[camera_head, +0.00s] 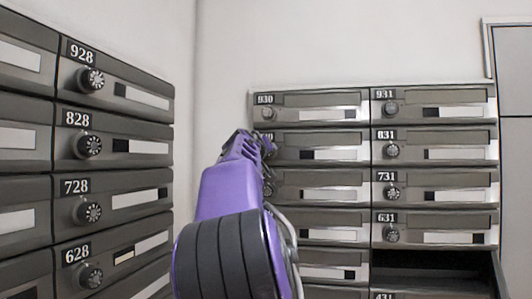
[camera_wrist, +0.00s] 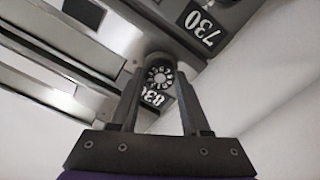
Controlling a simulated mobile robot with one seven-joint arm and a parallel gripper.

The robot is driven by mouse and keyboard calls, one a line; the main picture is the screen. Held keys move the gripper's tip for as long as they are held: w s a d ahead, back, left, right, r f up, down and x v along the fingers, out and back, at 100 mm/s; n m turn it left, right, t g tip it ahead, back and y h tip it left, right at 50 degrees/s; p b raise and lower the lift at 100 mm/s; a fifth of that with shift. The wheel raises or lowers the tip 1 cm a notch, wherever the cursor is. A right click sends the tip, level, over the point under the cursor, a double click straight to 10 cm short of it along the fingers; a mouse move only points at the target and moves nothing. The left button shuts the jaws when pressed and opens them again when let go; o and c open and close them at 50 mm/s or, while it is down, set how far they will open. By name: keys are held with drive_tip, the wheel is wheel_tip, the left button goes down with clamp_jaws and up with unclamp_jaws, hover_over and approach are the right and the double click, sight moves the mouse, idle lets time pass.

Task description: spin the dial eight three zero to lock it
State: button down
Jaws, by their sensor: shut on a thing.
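The round black dial (camera_wrist: 159,76) with white numbers sits beside the upside-down 830 label (camera_wrist: 154,97) in the wrist view. My gripper (camera_wrist: 160,84) has one finger on each side of this dial and is shut on it. In the head view my gripper (camera_head: 263,143) reaches the left column of the far mailboxes, just below the 930 label (camera_head: 265,99). There it hides the 830 dial and most of its label. I cannot read which number the dial points to.
The 930 dial (camera_head: 268,113) is close above my gripper, and the 831 dial (camera_head: 392,151) is to its right. A mailbox bank with the 828 dial (camera_head: 88,145) stands along the left wall. An open compartment (camera_head: 432,270) is below 631.

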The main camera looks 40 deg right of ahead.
drive_tip(key=shift+r+m, duration=0.1)
drive_tip(key=shift+m, duration=2.1)
drive_tip(key=shift+c, duration=1.9)
unclamp_jaws()
drive_tip(key=shift+s+a, duration=0.1)
